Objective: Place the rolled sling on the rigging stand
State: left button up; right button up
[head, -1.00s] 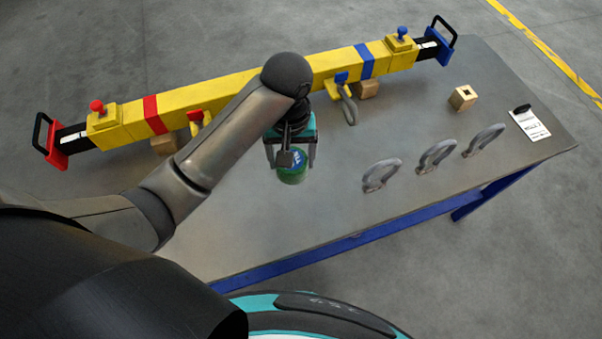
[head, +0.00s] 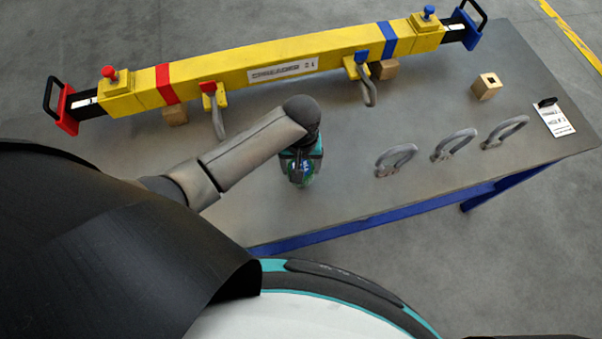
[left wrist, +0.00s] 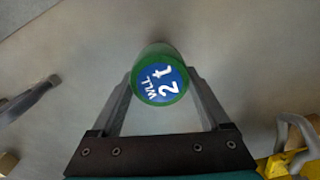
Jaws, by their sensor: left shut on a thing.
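The rolled sling (head: 301,178) is a green roll with a blue top label. In the left wrist view the sling (left wrist: 160,84) reads "WLL 2 t", its round end facing the camera. My left gripper (head: 302,172) is shut on it, one finger on each side; the left wrist view shows both fingers of the gripper (left wrist: 160,88). They are over the grey tabletop (head: 350,205), in front of the yellow beam; I cannot tell whether the sling touches the surface. I cannot make out a separate rigging stand. My right gripper is not in view.
A yellow spreader beam (head: 230,73) with red and blue ends lies along the back on wooden blocks. A wooden block with a hole (head: 487,86) and a tag (head: 555,119) are at the right.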

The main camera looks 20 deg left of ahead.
pick_arm(q)
jog(key=shift+f+b, duration=0.6)
jog(key=shift+f, duration=1.5)
jog(key=shift+f, duration=0.15)
jog(key=o, duration=1.5)
jog(key=shift+c, duration=0.2)
notch_tip(320, 180, up, 12)
jog(key=p, duration=0.3)
